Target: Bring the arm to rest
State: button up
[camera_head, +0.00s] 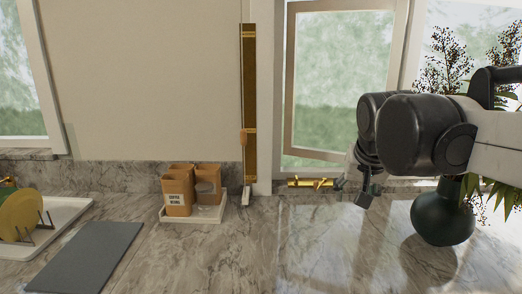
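My gripper (351,194) hangs at the end of my arm, right of the middle, in front of the window sill. It points down and left. Its two fingers look spread apart, with nothing seen between them. My arm comes in from the right edge and hides part of the window and plant.
A dark round vase (443,219) with a plant stands close below my arm. A white tray (193,215) with tan containers (178,191) stands at the back. A grey mat (84,258) and a dish rack (32,228) are left. The marble counter's middle (250,255) is clear.

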jog(key=s+f+n+t+b, duration=0.1)
jog(key=s+f+n, duration=0.1)
jog(key=s+f, duration=1.1)
jog(key=s, duration=0.5)
jog(key=shift+a+f+n+y, duration=0.3)
jog(key=shift+a+f+y, duration=0.1)
